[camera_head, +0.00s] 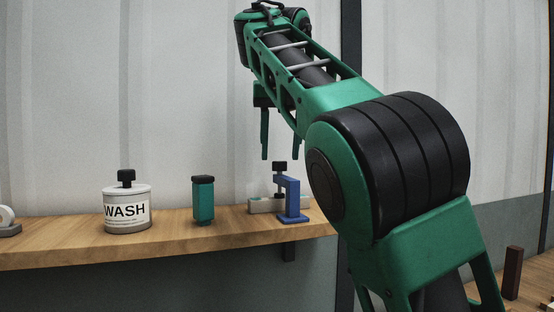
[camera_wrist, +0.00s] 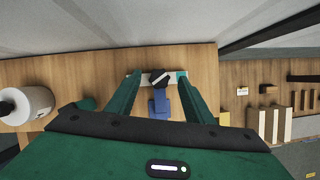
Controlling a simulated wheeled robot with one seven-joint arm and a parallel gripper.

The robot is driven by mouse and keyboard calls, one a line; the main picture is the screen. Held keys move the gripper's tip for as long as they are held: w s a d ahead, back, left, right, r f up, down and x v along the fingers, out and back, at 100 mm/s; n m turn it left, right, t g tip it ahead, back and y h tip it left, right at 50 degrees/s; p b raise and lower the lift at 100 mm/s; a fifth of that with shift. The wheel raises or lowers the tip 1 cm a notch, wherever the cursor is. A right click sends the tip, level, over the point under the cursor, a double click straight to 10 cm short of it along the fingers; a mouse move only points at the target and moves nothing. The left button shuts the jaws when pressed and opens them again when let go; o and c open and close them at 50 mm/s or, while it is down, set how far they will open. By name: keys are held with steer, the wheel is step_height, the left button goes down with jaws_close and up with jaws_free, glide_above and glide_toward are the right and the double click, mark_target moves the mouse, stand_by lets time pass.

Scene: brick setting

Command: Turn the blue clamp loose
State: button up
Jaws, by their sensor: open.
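The blue clamp (camera_head: 292,201) stands upright on the wooden shelf, with a black knob (camera_head: 279,167) at its top. It is at a pale grey bar (camera_head: 262,206) lying on the shelf; I cannot tell how firmly it grips the bar. My gripper (camera_head: 280,158) is open, its two green fingers pointing down above the clamp. In the wrist view the clamp (camera_wrist: 158,106) and its dark knob show between the fingers (camera_wrist: 158,78), with nothing held. My arm hides the shelf to the right of the clamp in the head view.
A green bottle (camera_head: 203,201) and a white can marked WASH (camera_head: 127,212) stand left of the clamp on the shelf (camera_head: 70,246). A grey-white roll (camera_head: 6,217) is at the far left. The wall is close behind. Several blocks (camera_wrist: 268,124) stand on a separate surface at right.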

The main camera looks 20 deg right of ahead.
steer(key=shift+x, duration=1.15)
steer(key=c, duration=1)
steer(key=shift+c, duration=0.2)
